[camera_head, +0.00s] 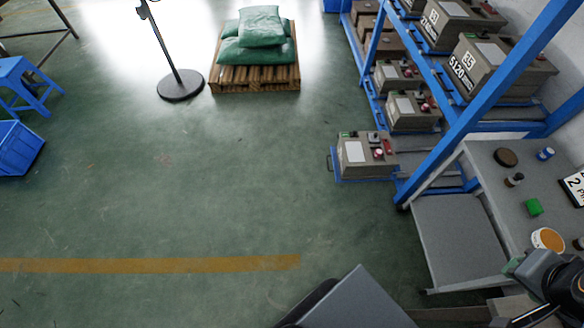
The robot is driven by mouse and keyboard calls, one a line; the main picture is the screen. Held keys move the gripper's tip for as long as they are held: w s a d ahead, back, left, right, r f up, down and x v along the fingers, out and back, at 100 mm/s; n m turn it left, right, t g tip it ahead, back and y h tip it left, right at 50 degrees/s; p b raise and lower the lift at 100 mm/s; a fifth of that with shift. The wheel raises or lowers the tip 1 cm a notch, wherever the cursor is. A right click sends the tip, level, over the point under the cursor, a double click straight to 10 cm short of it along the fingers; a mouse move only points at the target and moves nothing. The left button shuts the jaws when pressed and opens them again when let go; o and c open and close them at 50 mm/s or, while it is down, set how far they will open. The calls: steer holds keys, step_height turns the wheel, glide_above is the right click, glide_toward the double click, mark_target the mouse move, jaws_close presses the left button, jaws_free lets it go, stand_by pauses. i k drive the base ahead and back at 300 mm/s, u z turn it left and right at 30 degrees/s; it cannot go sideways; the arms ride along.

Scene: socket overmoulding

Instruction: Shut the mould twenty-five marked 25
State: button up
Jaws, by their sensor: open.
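The mould marked 25 (478,70) is a grey-brown box on the blue rack at the upper right. Its front shows "25" above "5120", and a pale plate lies on its upper face. I cannot tell from here how far its lid stands open. My gripper (512,267) shows at the lower right, over the grey workbench, well below and apart from the mould. Its jaws are open, though the fingers are small and partly hidden by my dark wrist. I see nothing held.
Another mould (354,153) sits on a blue shelf jutting out from the rack (460,125). The workbench (497,190) carries a green block (534,207) and an orange-filled bowl (547,240). A pallet (256,78) with green sacks stands at the back. The green floor in the middle is clear.

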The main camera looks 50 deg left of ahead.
mark_target(353, 159)
steer(key=u, duration=0.45)
steer(key=k, duration=0.65)
steer(key=u, duration=0.7)
steer(key=i, duration=0.8)
steer(key=u, duration=0.6)
steer(key=i, duration=1.75)
steer(key=u, duration=0.65)
steer(key=i, duration=0.35)
